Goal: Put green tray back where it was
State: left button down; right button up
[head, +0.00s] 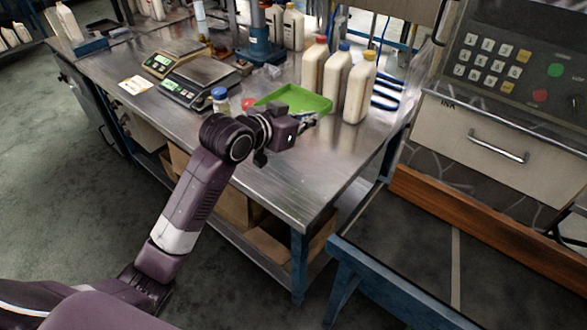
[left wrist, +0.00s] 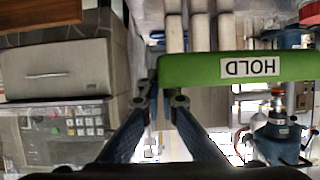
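The green tray (head: 297,100) is at the bench's right part, in front of the white bottles. In the left wrist view its green side (left wrist: 225,70) shows a white HOLD label, seen upside down. My left gripper (head: 313,120) is at the tray's near right corner in the head view. In the left wrist view the fingers (left wrist: 160,85) converge at the tray's end and look shut on its wall; one fingertip is hidden behind the green side. Whether the tray touches the bench is hard to tell. My right gripper is not in view.
Three white bottles (head: 338,78) with red, blue and yellow caps stand behind the tray. A small blue-capped bottle (head: 220,99) and two scales (head: 190,85) are to the left. The bench front (head: 290,175) is clear. A control panel (head: 500,70) stands at right.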

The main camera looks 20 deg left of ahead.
aim_at(308, 181)
pick_arm(q)
jog(key=shift+w+d, duration=0.1)
jog(key=shift+w, duration=0.05)
notch_tip(308, 181, down, 20)
jog(key=shift+r, duration=0.2)
dwell(0.3)
jog(key=c, duration=2.2)
grip_release()
jog(key=shift+o, duration=0.2)
jog(key=v, duration=1.2)
jog(key=shift+r, duration=0.1)
